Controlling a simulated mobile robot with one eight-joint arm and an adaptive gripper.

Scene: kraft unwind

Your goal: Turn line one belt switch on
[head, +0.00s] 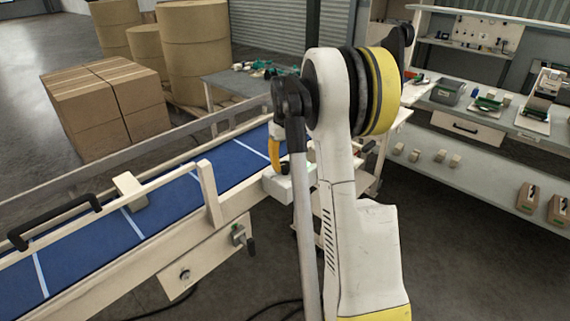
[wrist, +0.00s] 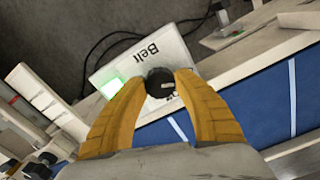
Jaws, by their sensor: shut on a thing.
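The switch box (wrist: 150,58) is a pale box with the word "Belt" on its face, at the upper middle of the wrist view. Its black round knob (wrist: 158,82) has a short light mark. A lamp (wrist: 113,87) beside the knob glows green. My gripper (wrist: 167,78) has its yellow fingers closed around the knob, one on each side. A label near the knob is mostly covered by a finger. In the head view the box (head: 288,186) is at the belt's side, partly behind my arm, with a yellow finger above it; the knob is hidden there.
The blue conveyor belt (head: 165,205) with pale rails runs across the left of the head view. Cardboard boxes (head: 100,110) and brown paper rolls (head: 195,55) stand behind it. A workbench (head: 490,115) with tools is at the right. Dark cables lie on the floor.

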